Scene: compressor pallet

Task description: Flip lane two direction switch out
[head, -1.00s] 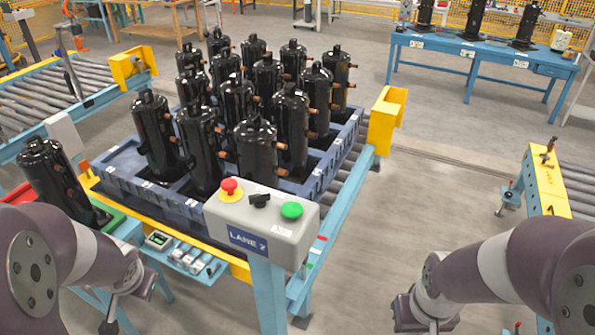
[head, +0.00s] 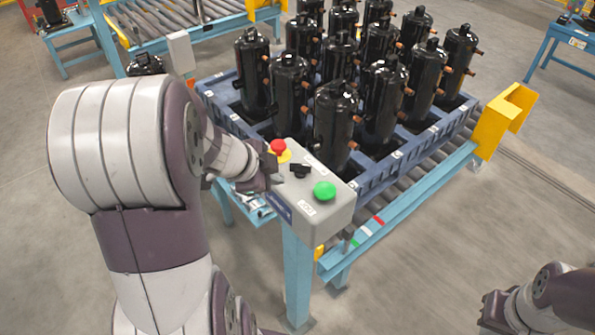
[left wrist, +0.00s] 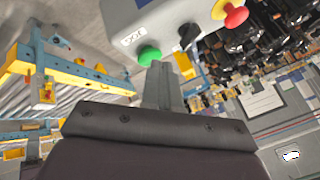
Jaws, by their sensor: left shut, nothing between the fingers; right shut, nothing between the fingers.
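The lane two control box (head: 318,205) is a grey box on a blue post, with a red button (head: 278,147), a black direction switch (head: 300,170) and a green button (head: 325,191) on top. My left gripper (head: 279,178) is shut and empty at the box's near left edge, close to the switch. In the left wrist view its shut fingers (left wrist: 161,85) point toward the box, with the black switch (left wrist: 188,36) just beyond and to the right of the tips. I cannot tell whether they touch it. My right gripper (head: 490,312) is shut and empty at the lower right, far from the box.
Behind the box, a blue pallet (head: 386,178) with several black compressors stands on a roller conveyor with a yellow end stop (head: 505,118). Another roller conveyor (head: 165,22) is at the back left.

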